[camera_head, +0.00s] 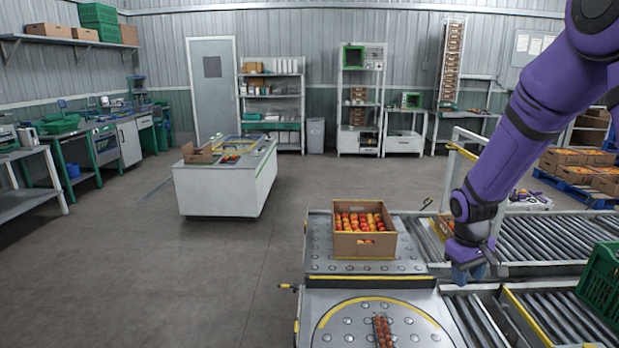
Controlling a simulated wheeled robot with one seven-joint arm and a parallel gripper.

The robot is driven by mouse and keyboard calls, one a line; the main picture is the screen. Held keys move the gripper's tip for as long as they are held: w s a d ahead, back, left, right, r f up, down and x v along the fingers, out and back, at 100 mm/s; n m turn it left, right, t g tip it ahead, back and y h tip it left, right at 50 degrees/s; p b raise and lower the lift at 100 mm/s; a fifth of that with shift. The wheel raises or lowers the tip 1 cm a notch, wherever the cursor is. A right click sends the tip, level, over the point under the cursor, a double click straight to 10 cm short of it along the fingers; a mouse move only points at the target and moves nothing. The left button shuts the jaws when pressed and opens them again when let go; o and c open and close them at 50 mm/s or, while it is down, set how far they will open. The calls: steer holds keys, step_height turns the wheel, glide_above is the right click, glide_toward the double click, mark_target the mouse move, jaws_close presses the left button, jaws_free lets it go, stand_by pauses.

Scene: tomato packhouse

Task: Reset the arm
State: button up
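My purple arm comes in from the upper right of the head view, bent at the elbow and reaching down over the conveyor. My gripper (468,272) points downward above the edge between the ball table and the rollers. Its fingers are small and partly hidden by the wrist, so I cannot tell whether they are open or shut, and I see no clear object in them.
A cardboard box of tomatoes (363,246) stands on the ball table left of my gripper. A tomato cluster (383,331) lies on the round turntable (335,332) in front. A green crate (601,283) is at the right edge. Open floor (180,285) lies left.

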steer(key=s+a+r+m+t+y, duration=0.1)
steer(key=s+a+r, duration=0.1)
steer(key=s+r, duration=0.55)
steer(key=s+a+r+m+t, duration=0.15)
steer(key=s+r, duration=0.25)
steer(key=r, duration=0.7)
steer(key=s+a+r+t, duration=0.1)
steer(key=s+r, duration=0.2)
steer(key=s, duration=0.4)
steer(key=s+a+r+t, duration=0.1)
steer(key=s+r+t, duration=0.1)
steer(key=s, duration=0.6)
steer(key=shift+a+r+y, duration=0.15)
steer(key=shift+r+y, duration=0.25)
steer(key=shift+r, duration=0.35)
